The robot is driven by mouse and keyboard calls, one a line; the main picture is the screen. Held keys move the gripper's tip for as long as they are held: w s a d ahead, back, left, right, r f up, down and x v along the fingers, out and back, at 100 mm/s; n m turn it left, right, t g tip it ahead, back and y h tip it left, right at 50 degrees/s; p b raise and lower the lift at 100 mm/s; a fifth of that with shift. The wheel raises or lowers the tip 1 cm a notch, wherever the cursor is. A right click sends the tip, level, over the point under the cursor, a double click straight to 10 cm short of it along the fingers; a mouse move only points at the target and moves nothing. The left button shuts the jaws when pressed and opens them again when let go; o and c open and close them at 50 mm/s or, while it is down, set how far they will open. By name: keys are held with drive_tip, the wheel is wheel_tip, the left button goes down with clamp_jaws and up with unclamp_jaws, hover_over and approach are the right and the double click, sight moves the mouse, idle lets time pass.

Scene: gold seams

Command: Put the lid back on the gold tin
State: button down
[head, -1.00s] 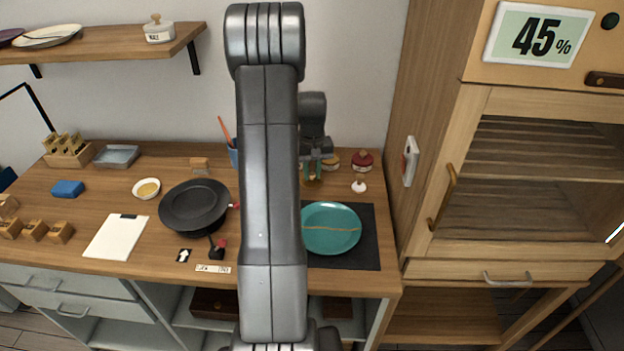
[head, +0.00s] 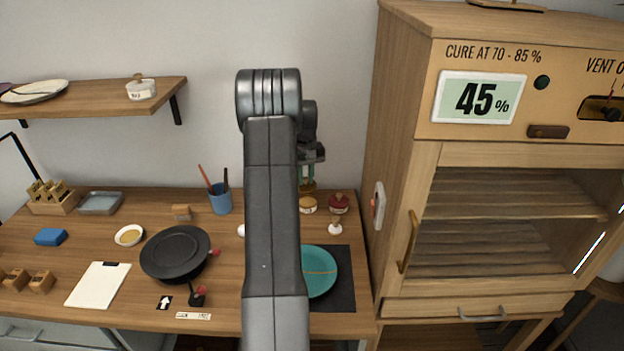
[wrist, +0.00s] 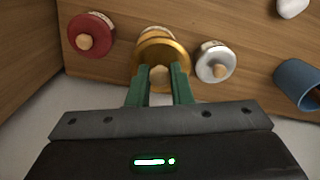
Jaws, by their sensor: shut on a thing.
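My gripper (wrist: 158,85) has green fingers closed on the pale knob of the gold lid (wrist: 160,53) in the wrist view. The gold tin (wrist: 152,32) shows just past the lid's far edge, partly hidden by it. In the head view my gripper (head: 312,170) holds the lid (head: 307,186) above the gold tin (head: 307,205), which stands on the bench near the wall. The lid looks apart from the tin, though the exact gap is hard to tell.
A red-lidded tin (wrist: 92,36) and a silver-lidded tin (wrist: 215,63) stand close on either side of the gold tin. A blue cup (head: 220,201) is farther left. A small white-based object (head: 335,229) stands in front. The wooden cabinet (head: 400,120) rises at the right.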

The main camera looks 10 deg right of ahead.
drive_tip(key=shift+w+d+f, duration=0.1)
drive_tip(key=shift+w+d, duration=0.2)
drive_tip(key=shift+w, duration=0.15)
drive_tip(key=shift+f+b, duration=1.9)
drive_tip(key=shift+f, duration=1.3)
drive_tip(key=shift+f, duration=0.15)
drive_tip(key=c, duration=0.7)
unclamp_jaws()
drive_tip(key=shift+c, duration=0.2)
drive_tip(key=shift+r+p, duration=2.35)
drive_tip(key=shift+r, duration=1.2)
